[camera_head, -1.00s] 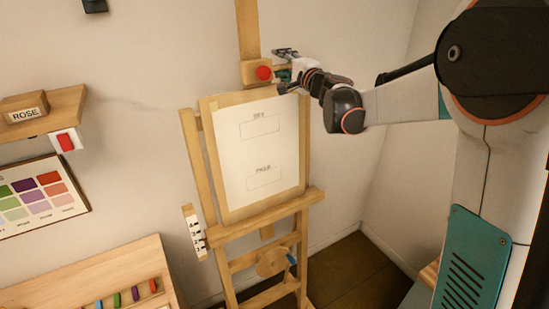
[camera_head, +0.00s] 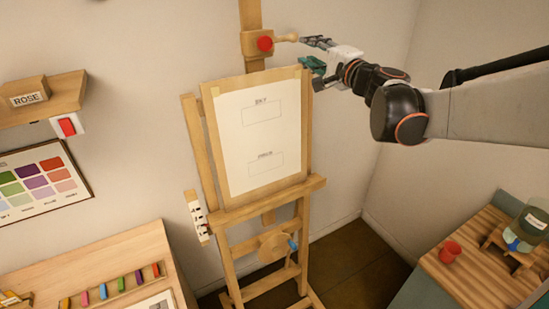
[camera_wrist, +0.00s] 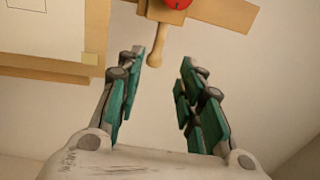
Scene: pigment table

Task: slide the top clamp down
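The top clamp is a wooden block with a red knob (camera_head: 265,43) on the easel's upright post, a little above the drawing board (camera_head: 207,110). Its wooden peg handle (camera_head: 287,38) sticks out to the right. My gripper (camera_head: 314,54) is to the right of the handle and slightly lower, apart from it. In the wrist view the gripper (camera_wrist: 158,64) is open and empty, its green-padded fingers spread. The handle (camera_wrist: 156,48) points down between the fingertips there, nearer the left finger. The clamp block (camera_wrist: 165,12) is cut off at the top edge.
The easel ledge (camera_head: 270,201) and a crank wheel (camera_head: 274,246) are below the board. A shelf (camera_head: 60,100) with a ROSE block is on the left wall. A side table (camera_head: 455,265) with a red cup (camera_head: 450,251) stands right. Wall right of the easel is clear.

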